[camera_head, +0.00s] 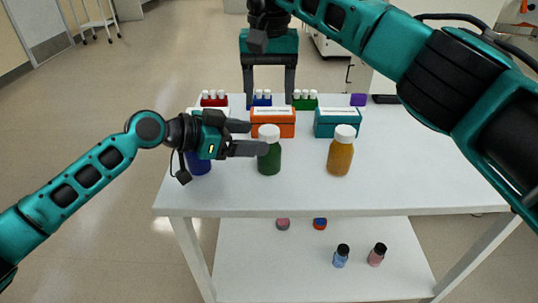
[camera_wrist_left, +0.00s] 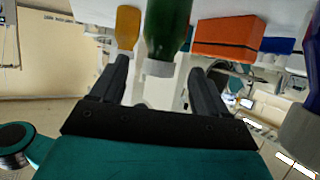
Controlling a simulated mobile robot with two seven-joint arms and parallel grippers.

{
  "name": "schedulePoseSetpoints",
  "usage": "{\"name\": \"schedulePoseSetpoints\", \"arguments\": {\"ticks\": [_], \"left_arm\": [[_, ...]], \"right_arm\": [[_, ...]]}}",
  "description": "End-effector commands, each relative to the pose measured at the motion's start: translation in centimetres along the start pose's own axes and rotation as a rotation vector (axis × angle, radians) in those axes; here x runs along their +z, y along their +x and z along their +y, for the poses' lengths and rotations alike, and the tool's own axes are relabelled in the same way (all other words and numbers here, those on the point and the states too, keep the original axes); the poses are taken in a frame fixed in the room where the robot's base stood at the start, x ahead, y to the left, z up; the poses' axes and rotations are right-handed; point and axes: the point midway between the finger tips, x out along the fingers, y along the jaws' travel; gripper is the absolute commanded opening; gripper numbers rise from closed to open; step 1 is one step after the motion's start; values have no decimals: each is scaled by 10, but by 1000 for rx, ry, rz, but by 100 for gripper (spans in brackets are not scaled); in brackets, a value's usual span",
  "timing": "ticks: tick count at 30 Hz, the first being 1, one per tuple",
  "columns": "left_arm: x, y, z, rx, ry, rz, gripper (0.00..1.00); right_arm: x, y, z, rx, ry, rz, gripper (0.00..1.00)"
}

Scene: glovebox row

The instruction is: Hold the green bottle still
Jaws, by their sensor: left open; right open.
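The green bottle (camera_head: 269,160) with a white cap stands upright on the white table, left of the yellow-orange bottle (camera_head: 340,157). My left gripper (camera_head: 258,137) is open and reaches in from the left. Its lower finger overlaps the bottle's upper part in the head view. In the left wrist view, which is upside down, the green bottle (camera_wrist_left: 168,30) shows between the open fingertips, with a gap visible on each side. My right gripper (camera_head: 269,95) is open and empty, pointing down at the back of the table.
A blue bottle (camera_head: 200,163) stands partly behind my left gripper. An orange box (camera_head: 272,123) and a teal box (camera_head: 337,123) stand behind the bottles, with racks of white-capped vials further back. The table front (camera_head: 300,200) is clear. Small bottles (camera_head: 341,257) stand on the lower shelf.

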Motion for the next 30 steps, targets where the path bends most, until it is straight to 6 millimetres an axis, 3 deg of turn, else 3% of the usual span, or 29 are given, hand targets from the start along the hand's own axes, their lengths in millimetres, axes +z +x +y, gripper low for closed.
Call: {"name": "schedulePoseSetpoints", "arguments": {"ticks": [6, 18, 30], "left_arm": [[0, 25, 0, 0, 0, 1, 75], [0, 30, 0, 0, 1, 0, 74], [0, 30, 0, 0, 0, 0, 36]], "right_arm": [[0, 0, 0, 0, 0, 0, 65], [0, 0, 0, 0, 0, 0, 65], [0, 0, 0, 0, 0, 0, 65]]}}
